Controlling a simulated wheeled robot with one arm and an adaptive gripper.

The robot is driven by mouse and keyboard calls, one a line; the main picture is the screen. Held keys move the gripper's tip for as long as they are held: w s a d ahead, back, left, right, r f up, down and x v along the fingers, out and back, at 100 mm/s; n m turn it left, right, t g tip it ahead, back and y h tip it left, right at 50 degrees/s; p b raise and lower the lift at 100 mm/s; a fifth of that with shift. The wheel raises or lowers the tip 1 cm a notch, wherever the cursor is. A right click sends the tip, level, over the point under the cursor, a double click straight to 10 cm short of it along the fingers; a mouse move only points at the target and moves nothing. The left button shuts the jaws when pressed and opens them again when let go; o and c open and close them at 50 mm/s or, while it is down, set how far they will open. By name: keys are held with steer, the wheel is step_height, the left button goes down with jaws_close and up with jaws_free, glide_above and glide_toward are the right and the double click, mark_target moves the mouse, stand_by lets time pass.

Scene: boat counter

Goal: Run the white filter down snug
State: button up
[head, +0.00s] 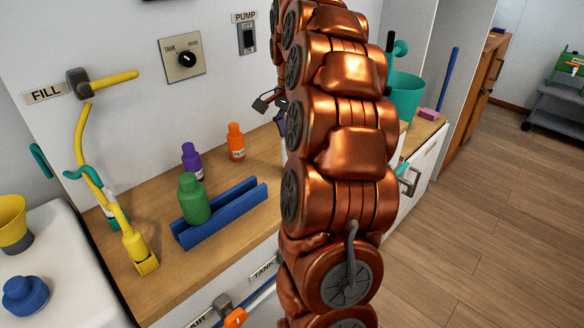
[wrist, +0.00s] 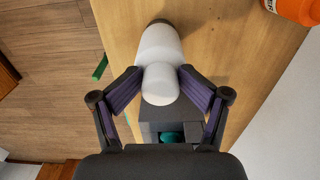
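The white filter (wrist: 160,48) shows in the wrist view as a wide white body with a narrower rounded end toward me. It stands over the wooden counter, close to a dark grey block (wrist: 165,113) below it in the picture. My gripper (wrist: 162,74) has its two purple-padded fingers on either side of the narrow end, and they appear to touch it. Whether the filter is fully seated cannot be told. In the head view my copper arm covers the filter and most of the gripper.
On the counter (head: 160,265) stand a green bottle (head: 193,200) by a blue rail (head: 225,215), a purple bottle (head: 191,160) and an orange bottle (head: 236,142). A yellow hose fitting (head: 138,250) is at the left. A teal bucket (head: 405,95) stands behind my arm.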

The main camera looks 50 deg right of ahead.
steer(key=o, duration=0.4)
steer(key=shift+c, duration=0.2)
steer(key=shift+r+n, duration=0.1)
steer(key=shift+n, duration=0.3)
steer(key=shift+n+p, duration=0.35)
steer(key=shift+n, duration=0.15)
steer(key=shift+n+p, duration=0.35)
steer(key=shift+n, duration=0.45)
steer(key=shift+n+p, duration=0.35)
steer(key=shift+n, duration=0.55)
